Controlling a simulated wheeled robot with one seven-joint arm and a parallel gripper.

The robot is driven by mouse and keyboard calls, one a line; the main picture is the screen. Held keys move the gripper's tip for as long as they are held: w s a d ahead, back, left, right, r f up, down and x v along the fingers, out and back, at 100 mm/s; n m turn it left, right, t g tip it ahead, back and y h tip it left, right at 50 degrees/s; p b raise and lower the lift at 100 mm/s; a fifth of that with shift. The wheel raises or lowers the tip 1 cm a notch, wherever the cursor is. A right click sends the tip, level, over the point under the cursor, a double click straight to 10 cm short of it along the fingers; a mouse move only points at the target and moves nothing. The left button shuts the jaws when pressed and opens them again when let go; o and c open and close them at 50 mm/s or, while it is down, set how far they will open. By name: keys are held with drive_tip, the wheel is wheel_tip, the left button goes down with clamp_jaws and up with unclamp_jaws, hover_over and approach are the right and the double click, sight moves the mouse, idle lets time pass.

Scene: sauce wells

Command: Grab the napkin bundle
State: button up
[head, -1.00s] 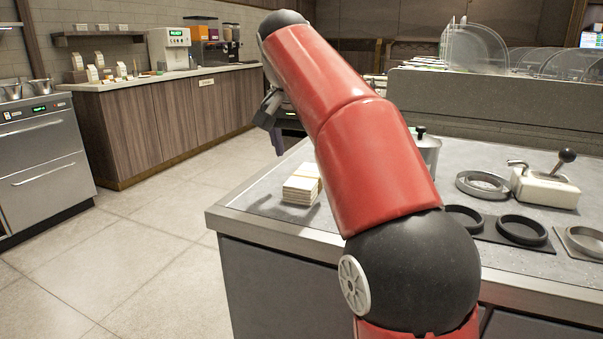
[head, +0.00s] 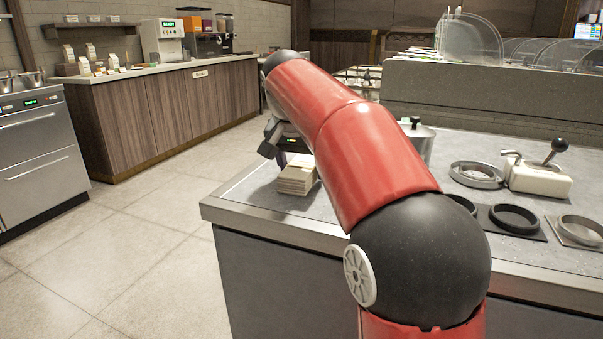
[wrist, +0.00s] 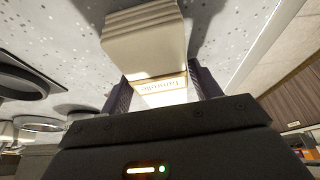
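The napkin bundle (head: 297,180) is a stack of folded cream napkins on the counter's left part. In the wrist view the bundle (wrist: 146,50) runs up from between my fingers, with a lettered paper band (wrist: 162,88) across it. My gripper (wrist: 162,86) is open, with one dark finger on each side of the band. Whether the fingers touch the bundle's sides is hard to tell. In the head view my gripper is just above and behind the bundle, its fingertips mostly hidden.
The grey counter (head: 240,203) has its front edge close to the bundle. A lidded pot (head: 419,140) stands behind my arm. Black rings (head: 514,220) and a white lever dispenser (head: 540,180) are at right.

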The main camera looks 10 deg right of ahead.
drive_tip(key=c, duration=0.7)
